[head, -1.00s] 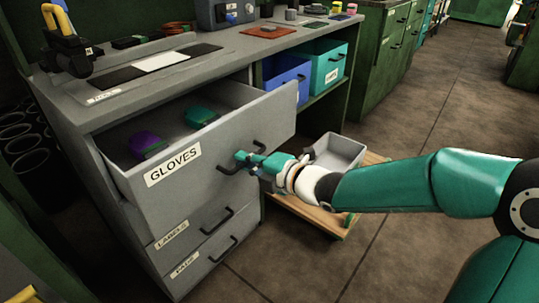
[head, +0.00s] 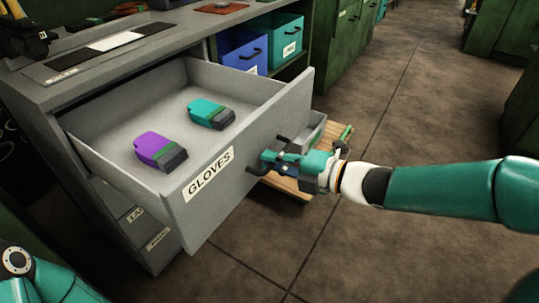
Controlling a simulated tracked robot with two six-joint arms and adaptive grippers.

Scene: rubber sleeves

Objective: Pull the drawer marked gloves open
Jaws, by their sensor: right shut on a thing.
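The drawer marked GLOVES (head: 250,153) stands far out of the grey cabinet, and its inside shows. A purple glove-like item (head: 160,150) and a teal one (head: 210,112) lie on its floor, apart from each other. Two dark handles sit on its front; my right gripper (head: 268,163) is shut on the nearer handle (head: 254,171). The farther handle (head: 284,142) shows just beyond the gripper. At the lower left a teal part of my left arm shows, but its gripper is out of the frame.
Labelled drawers (head: 160,237) below are shut. A blue bin (head: 243,50) and a teal bin (head: 285,42) stand on the shelf behind. A low wooden platform (head: 288,186) with a grey tray lies beyond the gripper. The floor at right is clear.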

